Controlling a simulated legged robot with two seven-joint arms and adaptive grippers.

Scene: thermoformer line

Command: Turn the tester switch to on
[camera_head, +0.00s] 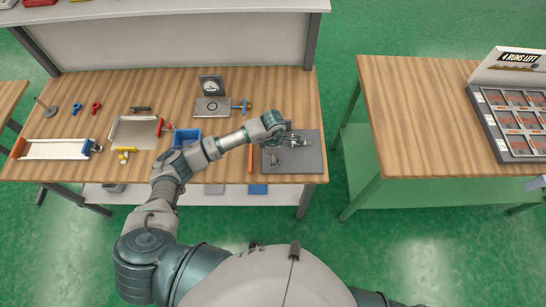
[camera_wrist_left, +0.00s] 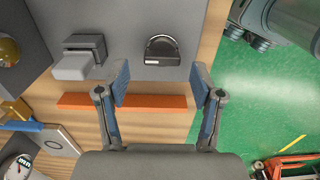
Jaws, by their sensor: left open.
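A grey board (camera_head: 310,160) lies at the right end of the wooden table; no tester label is readable. In the left wrist view it carries a dark rounded fitting (camera_wrist_left: 162,50) with a pale bar, possibly the switch, a grey block fitting (camera_wrist_left: 85,58) and a gold dome (camera_wrist_left: 8,50). I cannot read an on or off mark. My left gripper (camera_head: 287,139) is over this board. In the left wrist view its fingers (camera_wrist_left: 163,88) are open and empty, with the dark fitting beyond the gap between them. Contact cannot be judged.
An orange strip (camera_wrist_left: 125,102) lies along the board's edge. A dial gauge (camera_head: 211,85), a plate with a circle (camera_head: 212,108) and a blue bin (camera_head: 187,133) are left of it. A gap separates the right table (camera_head: 420,110), which holds a compartment tray (camera_head: 484,118).

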